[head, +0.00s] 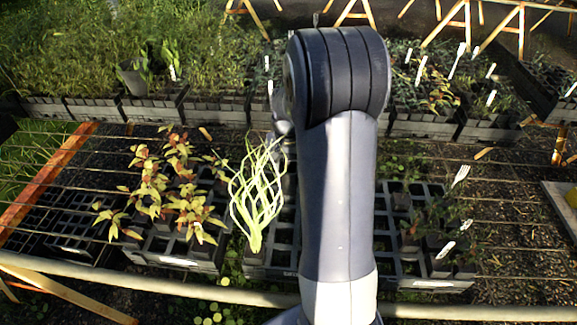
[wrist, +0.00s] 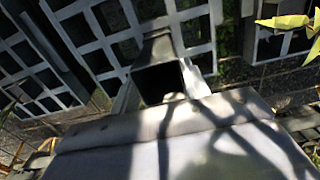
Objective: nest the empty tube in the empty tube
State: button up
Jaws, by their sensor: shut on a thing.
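A dark grey square tube (wrist: 158,82) shows in the wrist view, with its open mouth toward the camera and no plant visible in it. My gripper (wrist: 162,92) is shut on it, with a pale finger on each side. The tube's outer wall narrows away toward a grey grid tray (wrist: 196,14). I cannot tell whether its far end touches the tray. In the head view my arm hides the gripper and the held tube. I cannot make out a second empty tube for certain in either view.
In the head view, a tray of reddish plants (head: 178,262) stands left of my arm, beside a pale green twisted plant (head: 258,200). Another planted tray (head: 432,284) is at right. Rows of potted plants (head: 425,128) stand behind. A pale rail (head: 150,284) crosses the front.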

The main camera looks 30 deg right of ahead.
jog(key=shift+f+b, duration=1)
jog(key=shift+f, duration=0.6)
jog(key=shift+f, duration=0.2)
jog(key=o, duration=1.3)
jog(key=shift+c, duration=0.2)
jog(key=shift+r, duration=0.15)
notch_tip(320, 180, up, 11)
jog(key=shift+f, duration=0.2)
jog(key=shift+f, duration=0.15)
notch_tip(320, 180, down, 10)
jog(key=shift+r, duration=0.15)
